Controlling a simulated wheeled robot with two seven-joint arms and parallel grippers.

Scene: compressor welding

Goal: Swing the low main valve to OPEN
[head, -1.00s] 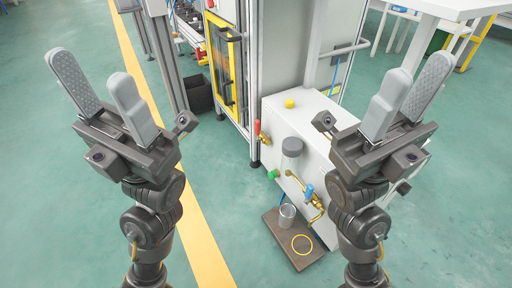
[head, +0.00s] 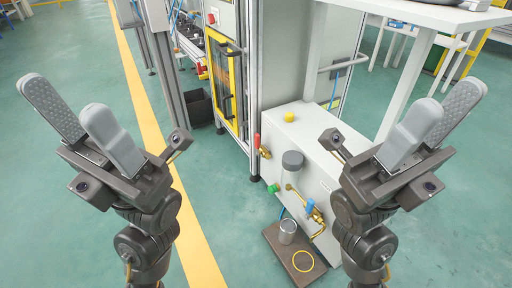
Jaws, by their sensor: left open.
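A white box-shaped unit (head: 318,150) stands low on the floor right of the middle. A brass valve with a red lever (head: 258,141) sits at its left end; the lever points up. A brass valve with a blue handle (head: 310,206) is lower on its front, on brass piping. I cannot tell from the picture which one is called the main valve. My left gripper (head: 62,95) is open and empty at the left, well apart from the unit. My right gripper (head: 448,98) is open and empty, in front of the unit's right end and hiding part of it.
A green knob (head: 273,188) and a grey cylinder (head: 292,160) are at the unit's front. A white table (head: 440,14) stands at the back right. The floor at left is clear.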

